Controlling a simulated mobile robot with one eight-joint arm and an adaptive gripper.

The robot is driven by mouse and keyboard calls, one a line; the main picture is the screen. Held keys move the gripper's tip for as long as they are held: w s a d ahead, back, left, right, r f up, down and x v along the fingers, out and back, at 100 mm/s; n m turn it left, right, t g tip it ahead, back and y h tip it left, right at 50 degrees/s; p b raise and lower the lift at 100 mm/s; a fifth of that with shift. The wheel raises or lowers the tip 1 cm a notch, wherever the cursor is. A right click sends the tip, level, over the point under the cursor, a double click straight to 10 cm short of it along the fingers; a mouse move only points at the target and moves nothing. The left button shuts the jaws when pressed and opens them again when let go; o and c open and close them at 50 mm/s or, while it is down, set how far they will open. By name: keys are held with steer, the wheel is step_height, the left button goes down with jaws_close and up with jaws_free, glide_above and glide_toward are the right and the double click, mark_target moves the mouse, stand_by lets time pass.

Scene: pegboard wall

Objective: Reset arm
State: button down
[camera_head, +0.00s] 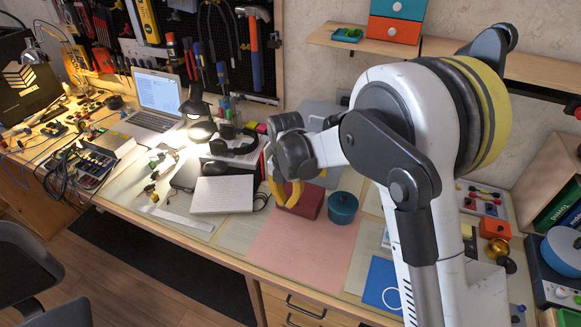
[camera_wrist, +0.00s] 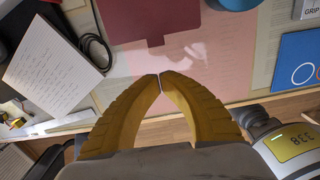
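My arm rises on the right of the head view and reaches left over the desk, bent at its joints. My gripper (camera_head: 283,198) has yellow curved fingers pointing down in front of a dark red box (camera_head: 309,203). In the wrist view the fingertips of my gripper (camera_wrist: 160,78) meet with nothing visible between them. They are above the pink mat (camera_wrist: 205,60), near the dark red box (camera_wrist: 150,18). How high they are above the desk is hard to tell.
A blue round pot (camera_head: 343,208) stands right of the red box. A notepad (camera_head: 224,194), headphones (camera_head: 233,147), a lamp (camera_head: 196,108) and a laptop (camera_head: 155,100) lie to the left. The pink mat (camera_head: 300,253) is bare in front. A shelf (camera_head: 365,42) is behind my arm.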

steer(key=s+d+r+m+t, duration=0.2)
steer(key=s+d+r+m, duration=0.2)
steer(key=d+r+m, duration=0.3)
steer(key=s+d+r+m+t, duration=0.1)
steer(key=s+d+r+m, duration=0.3)
steer(key=d+r+m, duration=0.4)
steer(key=s+d+r+m+t, duration=0.1)
steer(key=s+d+m+t, duration=0.1)
steer(key=s+m, duration=0.5)
steer(key=s+d+r+m+t, duration=0.2)
steer(key=s+d+m, duration=0.3)
steer(key=s+m, duration=0.2)
steer(key=shift+d+r+m, duration=0.25)
steer(key=shift+d+m, duration=0.05)
steer(key=shift+m, duration=0.9)
